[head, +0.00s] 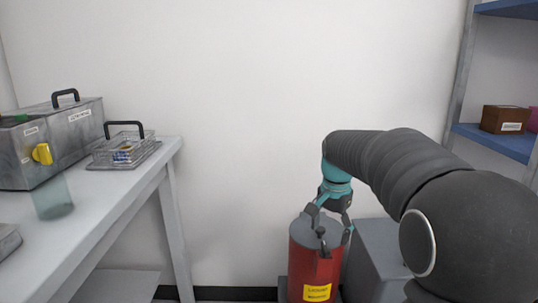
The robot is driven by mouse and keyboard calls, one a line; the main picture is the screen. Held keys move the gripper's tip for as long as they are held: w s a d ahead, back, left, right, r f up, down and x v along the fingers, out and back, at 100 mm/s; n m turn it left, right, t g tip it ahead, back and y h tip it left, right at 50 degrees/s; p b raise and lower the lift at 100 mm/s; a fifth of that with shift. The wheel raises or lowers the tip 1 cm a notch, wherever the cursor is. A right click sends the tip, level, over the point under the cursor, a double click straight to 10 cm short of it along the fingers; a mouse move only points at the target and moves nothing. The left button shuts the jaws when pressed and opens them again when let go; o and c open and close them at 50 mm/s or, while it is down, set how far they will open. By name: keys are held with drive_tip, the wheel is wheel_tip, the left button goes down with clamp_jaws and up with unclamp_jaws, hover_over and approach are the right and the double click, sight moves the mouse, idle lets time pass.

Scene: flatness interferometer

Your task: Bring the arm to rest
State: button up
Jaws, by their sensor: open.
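My arm reaches in from the right side of the head view and bends down toward the lower middle. My gripper (328,232) is open and points downward at the top of a red canister (311,268) with a grey top and a yellow label. Its fingers stand over and around the upper part of the canister. I cannot tell whether they touch it. The canister stands upright, low beside a grey box.
The grey box (377,250) stands right of the canister. Blue shelves (497,140) at right hold a brown box (504,119).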

drive_tip(key=s+f+n+t, duration=0.1)
drive_tip(key=s+n+t, duration=0.3)
drive_tip(key=s, duration=2.4)
drive_tip(key=n, duration=0.4)
drive_tip(key=shift+s+n+t, duration=0.2)
drive_tip(key=shift+n+t, duration=0.1)
drive_tip(key=shift+t, duration=0.1)
drive_tip(key=shift+a, duration=0.1)
